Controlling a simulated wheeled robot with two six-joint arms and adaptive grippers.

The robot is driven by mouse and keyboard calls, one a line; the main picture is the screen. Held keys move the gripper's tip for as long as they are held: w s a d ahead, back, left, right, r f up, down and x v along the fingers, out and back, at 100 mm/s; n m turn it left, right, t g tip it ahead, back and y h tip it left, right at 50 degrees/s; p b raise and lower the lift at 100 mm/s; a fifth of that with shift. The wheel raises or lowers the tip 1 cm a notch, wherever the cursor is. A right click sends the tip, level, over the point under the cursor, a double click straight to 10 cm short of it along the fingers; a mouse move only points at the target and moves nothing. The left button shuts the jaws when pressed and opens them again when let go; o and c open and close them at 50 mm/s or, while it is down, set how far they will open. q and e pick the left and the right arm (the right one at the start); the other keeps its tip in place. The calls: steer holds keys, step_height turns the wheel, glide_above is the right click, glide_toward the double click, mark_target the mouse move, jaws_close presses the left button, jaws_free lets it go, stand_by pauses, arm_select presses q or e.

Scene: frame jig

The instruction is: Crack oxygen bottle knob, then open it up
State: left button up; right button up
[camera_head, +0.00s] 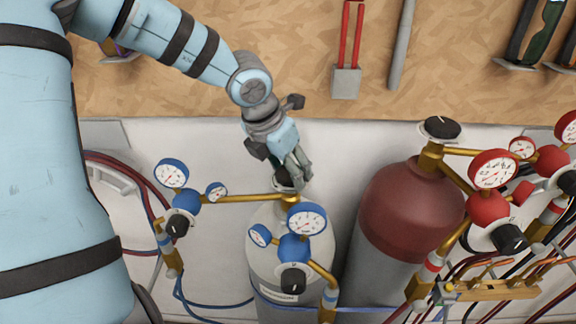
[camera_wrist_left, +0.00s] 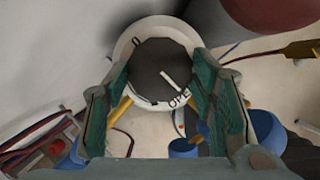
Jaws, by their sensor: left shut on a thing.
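The oxygen bottle (camera_head: 265,248) is the grey-white cylinder with blue gauges, standing in the middle of the head view. Its dark knob (camera_wrist_left: 162,68) has a white pointer line and sits on a white ring marked "OPE…", the rest of the word being hidden. My left gripper (camera_head: 292,178) comes down on the knob from above. In the left wrist view its two green fingers lie on both sides of the knob, shut on it. In the head view the fingers hide most of the knob. My right gripper is not in view.
A dark red bottle (camera_head: 410,210) with its own black knob (camera_head: 440,130) and red gauges stands to the right. Blue gauges (camera_head: 307,219) and brass pipes sit close around the oxygen bottle's top. Tools hang on the wooden board (camera_head: 300,60) behind. Hoses run low in front.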

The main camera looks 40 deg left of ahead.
arm_select(q)
steer(key=o, duration=1.1)
steer(key=shift+o, duration=0.2)
steer(key=v, duration=0.7)
steer(key=shift+r, duration=0.3)
